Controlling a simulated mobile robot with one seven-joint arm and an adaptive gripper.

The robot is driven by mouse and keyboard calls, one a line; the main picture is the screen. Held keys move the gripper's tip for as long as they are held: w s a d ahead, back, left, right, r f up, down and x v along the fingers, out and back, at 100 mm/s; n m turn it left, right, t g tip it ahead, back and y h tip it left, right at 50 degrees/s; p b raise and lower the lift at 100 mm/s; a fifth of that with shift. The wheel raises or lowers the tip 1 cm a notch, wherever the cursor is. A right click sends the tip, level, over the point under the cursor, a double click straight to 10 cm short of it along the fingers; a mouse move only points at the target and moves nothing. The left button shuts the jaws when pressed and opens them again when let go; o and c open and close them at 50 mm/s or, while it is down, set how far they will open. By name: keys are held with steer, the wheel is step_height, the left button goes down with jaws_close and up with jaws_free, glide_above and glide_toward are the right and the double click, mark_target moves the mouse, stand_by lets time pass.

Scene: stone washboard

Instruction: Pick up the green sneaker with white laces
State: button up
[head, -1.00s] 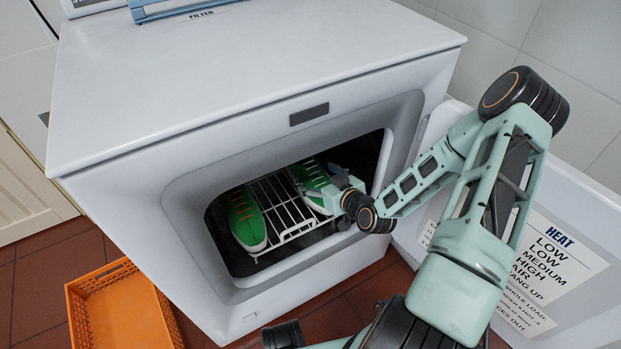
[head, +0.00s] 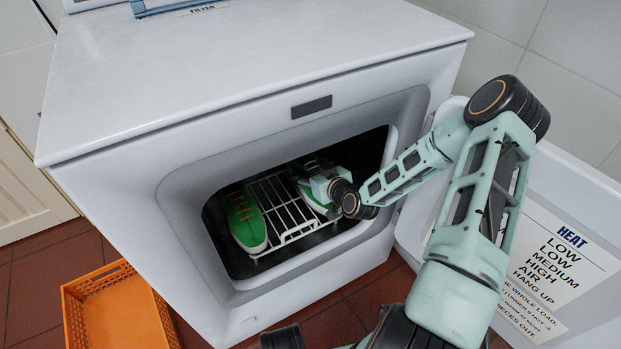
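Two green sneakers with white soles sit on a wire rack inside the open dryer. The left sneaker (head: 243,217) is in plain view, and its laces look orange. The right sneaker (head: 311,169) is largely covered by my wrist; a strip of green and white sole shows around it, and its lace colour is too small to tell. My gripper (head: 322,186) is inside the dryer opening, over the right sneaker.
The white wire rack (head: 281,205) lies between the sneakers. The dryer (head: 140,200) has a rim close around my forearm. Its open door (head: 575,290) is at the right, beside my arm. An orange basket (head: 120,312) is on the red tiled floor at lower left.

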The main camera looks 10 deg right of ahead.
steer(key=c, duration=1)
steer(key=shift+r, duration=0.1)
